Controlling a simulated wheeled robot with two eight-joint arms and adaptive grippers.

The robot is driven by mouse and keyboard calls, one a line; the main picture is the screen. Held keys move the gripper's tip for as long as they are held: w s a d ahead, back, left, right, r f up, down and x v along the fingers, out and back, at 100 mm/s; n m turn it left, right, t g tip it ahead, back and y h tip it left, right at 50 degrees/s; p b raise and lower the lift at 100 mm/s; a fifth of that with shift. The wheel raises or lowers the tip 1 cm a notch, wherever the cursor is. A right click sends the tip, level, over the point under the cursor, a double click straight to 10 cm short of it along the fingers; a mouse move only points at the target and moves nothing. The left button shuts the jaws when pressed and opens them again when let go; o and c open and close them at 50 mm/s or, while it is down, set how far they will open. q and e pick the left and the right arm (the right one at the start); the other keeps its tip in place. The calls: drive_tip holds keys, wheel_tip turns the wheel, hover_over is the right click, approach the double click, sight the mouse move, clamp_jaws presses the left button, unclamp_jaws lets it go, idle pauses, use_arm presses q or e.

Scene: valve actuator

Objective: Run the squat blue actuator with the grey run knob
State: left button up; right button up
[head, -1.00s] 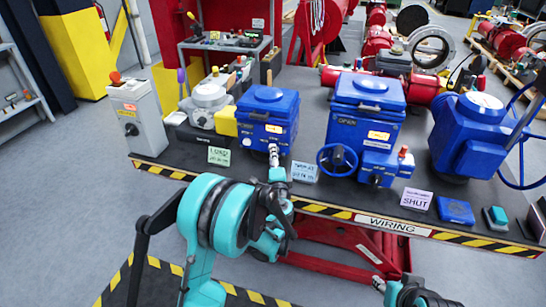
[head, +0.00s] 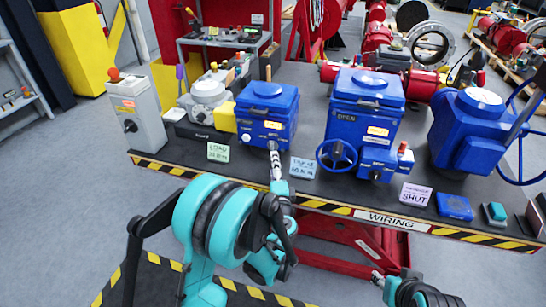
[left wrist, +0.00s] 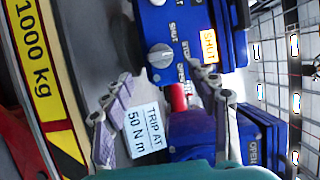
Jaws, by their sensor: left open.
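The squat blue actuator (head: 267,105) stands on the bench left of a taller blue actuator (head: 365,115). In the left wrist view, its front panel (left wrist: 180,20) carries the grey knob (left wrist: 160,55), marked SHUT, STOP and OPEN, beside an orange SHUT display (left wrist: 208,47). A red knob (left wrist: 178,97) is close to the grey one. My left gripper (left wrist: 165,110) is open, its fingers apart on either side of the red knob's area; contact is not clear. In the head view my left gripper (head: 275,165) covers the grey knob. My right gripper (head: 378,278) is low, its fingers unclear.
A trip tag (head: 303,167), a load tag (head: 218,152) and a shut tag (head: 415,194) stand along the striped bench edge. The taller actuator's handwheel (head: 337,155) is close on the right. A grey control box (head: 137,115) stands at the left.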

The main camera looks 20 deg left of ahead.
use_arm(q)
drive_tip(key=shift+v, duration=2.35)
